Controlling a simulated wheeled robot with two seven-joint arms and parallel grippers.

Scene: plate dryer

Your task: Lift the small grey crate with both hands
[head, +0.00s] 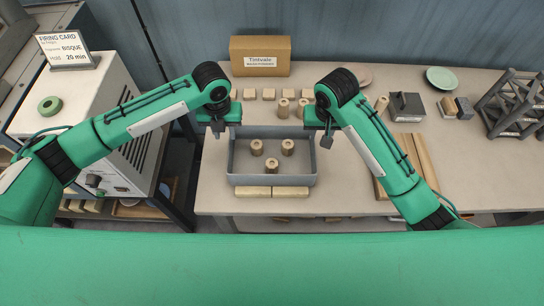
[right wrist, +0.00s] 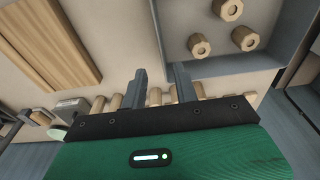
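The small grey crate (head: 233,172) stands on the table in the head view, with three wooden cylinders (head: 287,147) with holes inside it. Its wall also shows in the right wrist view (right wrist: 215,66). My left gripper (head: 224,130) is over the crate's left wall, fingers pointing down and apart. My right gripper (head: 318,134) is over the right wall. In the right wrist view its two fingers (right wrist: 161,85) are apart, with the crate's rim running between them. Whether either gripper touches the crate is hidden.
Two wooden bars (head: 253,191) lie along the crate's front. Wooden blocks (head: 268,94) and more cylinders stand behind it. A cardboard box (head: 261,56) is at the back. Long wooden strips (head: 425,160) lie to the right. A white cabinet (head: 115,110) stands left of the table.

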